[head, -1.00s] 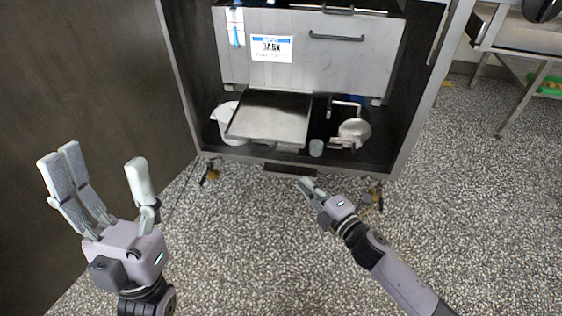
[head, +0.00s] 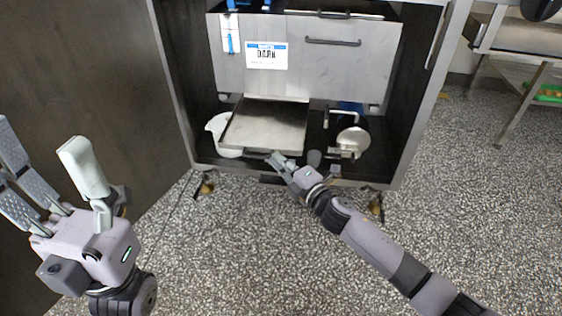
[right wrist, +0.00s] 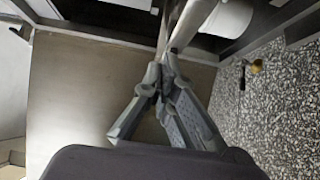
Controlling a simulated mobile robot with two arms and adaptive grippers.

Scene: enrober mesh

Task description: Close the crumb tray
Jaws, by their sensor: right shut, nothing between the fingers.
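The crumb tray (head: 262,128) is a flat, shallow metal tray. In the head view it sticks out toward me from under the steel machine (head: 330,62), inside the dark cabinet. My right gripper (head: 275,158) is shut and empty, with its fingertips at the tray's front edge, right of its middle. I cannot tell whether they touch it. In the right wrist view the closed fingers (right wrist: 164,76) point at a narrow metal edge. My left gripper (head: 50,165) is open and empty at the far left, well away from the tray.
A white container (head: 222,130) stands left of the tray, partly hidden by it. Cabinet side walls bound the space. The speckled floor (head: 230,240) in front is clear.

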